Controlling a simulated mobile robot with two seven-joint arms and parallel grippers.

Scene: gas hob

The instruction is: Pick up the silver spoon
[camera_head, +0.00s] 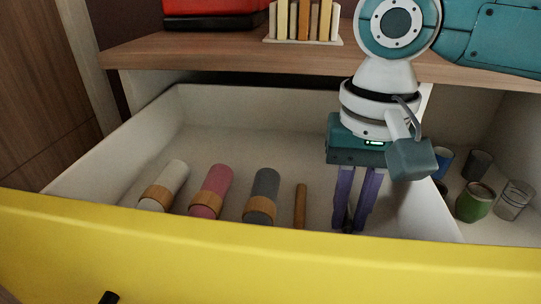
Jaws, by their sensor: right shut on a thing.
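My right gripper (353,222) reaches straight down into the open drawer (130,150), with its two purple fingers near the drawer's front wall. It is shut on a thin, dark-looking thing (349,217) between the fingertips, of which only a little shows. This may be the silver spoon, but the fingers and the drawer front hide most of it, so I cannot make out its shape. I cannot tell whether it touches the drawer floor. No other spoon shows. My left gripper is not in view.
In the drawer, left of my right gripper, lie a brown stick (300,205) and grey (264,190), pink (214,185) and white (175,178) cylinders with wooden bands. Cups (475,202) stand beyond the drawer's right wall. A wooden counter (220,52) overhangs the back. The yellow front (200,255) is nearest.

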